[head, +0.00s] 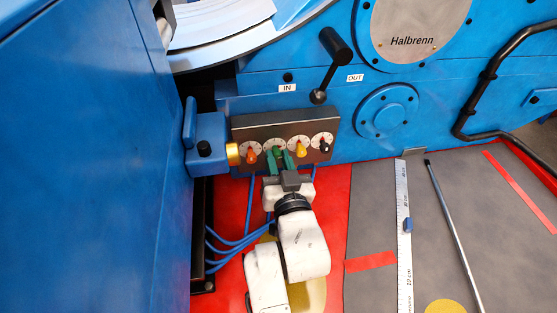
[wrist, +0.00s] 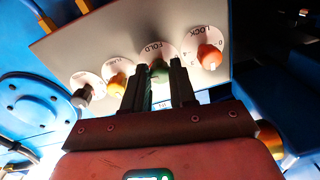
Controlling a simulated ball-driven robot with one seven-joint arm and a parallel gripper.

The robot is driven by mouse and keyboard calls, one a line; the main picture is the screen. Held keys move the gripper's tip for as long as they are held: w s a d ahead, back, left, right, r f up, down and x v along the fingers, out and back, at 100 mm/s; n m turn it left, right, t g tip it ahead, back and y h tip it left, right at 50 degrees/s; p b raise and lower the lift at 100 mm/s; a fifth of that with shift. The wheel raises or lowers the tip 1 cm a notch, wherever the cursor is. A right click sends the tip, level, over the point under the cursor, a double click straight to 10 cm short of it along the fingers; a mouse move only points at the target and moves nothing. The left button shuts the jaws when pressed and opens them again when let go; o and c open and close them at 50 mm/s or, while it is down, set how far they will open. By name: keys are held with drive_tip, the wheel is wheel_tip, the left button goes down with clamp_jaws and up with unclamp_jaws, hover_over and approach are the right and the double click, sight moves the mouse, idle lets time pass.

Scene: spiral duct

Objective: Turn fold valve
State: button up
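A black lever (head: 331,65) rises above the panel. Blue hoses (head: 230,242) hang below left. A blue wall (head: 90,160) stands close left.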

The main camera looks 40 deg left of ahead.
clamp_jaws()
drive_tip(key=shift+n, duration=0.3)
drive_tip(key=n, duration=0.2)
drive_tip(key=shift+n, duration=0.4)
drive_tip(key=n, duration=0.4)
drive_tip(key=n+p, duration=0.1)
drive_tip(key=n, duration=0.4)
drive_tip(key=shift+r+n+h, duration=0.1)
drive_tip(key=shift+n+h, duration=0.2)
drive_tip(key=shift+h, duration=0.1)
drive_tip(key=n+p, duration=0.1)
drive_tip(key=n, duration=0.3)
drive_tip(key=shift+n, duration=0.3)
